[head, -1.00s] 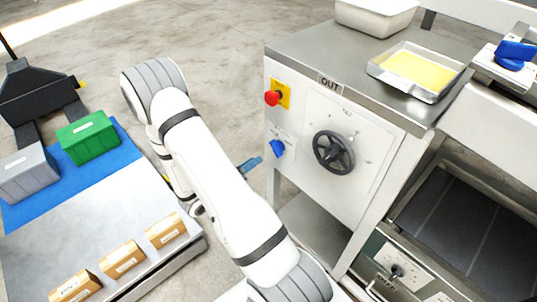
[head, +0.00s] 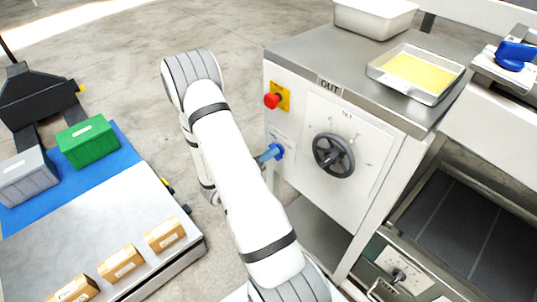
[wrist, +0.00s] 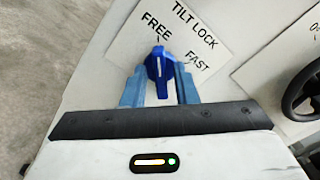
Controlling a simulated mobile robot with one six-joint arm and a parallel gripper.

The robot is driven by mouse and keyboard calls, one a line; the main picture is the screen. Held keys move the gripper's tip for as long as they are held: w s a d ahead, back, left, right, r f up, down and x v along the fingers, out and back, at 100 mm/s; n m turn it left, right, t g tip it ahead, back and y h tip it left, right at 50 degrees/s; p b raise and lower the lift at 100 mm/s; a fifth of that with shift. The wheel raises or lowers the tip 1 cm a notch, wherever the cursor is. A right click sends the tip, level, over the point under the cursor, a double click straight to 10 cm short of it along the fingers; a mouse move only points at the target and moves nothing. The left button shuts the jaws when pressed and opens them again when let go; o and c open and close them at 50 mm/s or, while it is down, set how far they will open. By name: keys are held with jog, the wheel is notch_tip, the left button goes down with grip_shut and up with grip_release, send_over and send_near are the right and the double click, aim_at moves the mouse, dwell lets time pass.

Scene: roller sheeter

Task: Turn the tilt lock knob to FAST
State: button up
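The tilt lock knob (wrist: 160,68) is blue with a white pointer line, on a white plate (wrist: 185,35) marked TILT LOCK, FREE and FAST. Its line points up at the FREE mark; FAST is to its right. In the head view the knob (head: 278,151) sits low on the left of the machine's front panel. My gripper (wrist: 160,88) has its blue fingers apart, one on each side of the knob's grip, with gaps visible beside the lower grip. Whether a fingertip touches the knob I cannot tell. The gripper also shows in the head view (head: 268,156).
A black handwheel (head: 333,154) is right of the knob, and a red emergency button (head: 272,101) is above it. A metal table (head: 120,225) with boxes stands on the left. Open floor lies between table and machine.

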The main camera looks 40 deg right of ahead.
grip_shut()
jog(key=shift+m, duration=0.3)
jog(key=m+b, duration=0.4)
jog(key=m, duration=0.1)
jog(key=m+b, duration=0.5)
jog(key=m, duration=0.1)
jog(key=s+m+b, duration=0.1)
jog(key=m+b, duration=0.4)
jog(key=m, duration=0.1)
jog(key=shift+f, duration=0.1)
jog(key=shift+m, duration=0.3)
dwell(0.4)
jog(key=shift+o, duration=0.9)
grip_release()
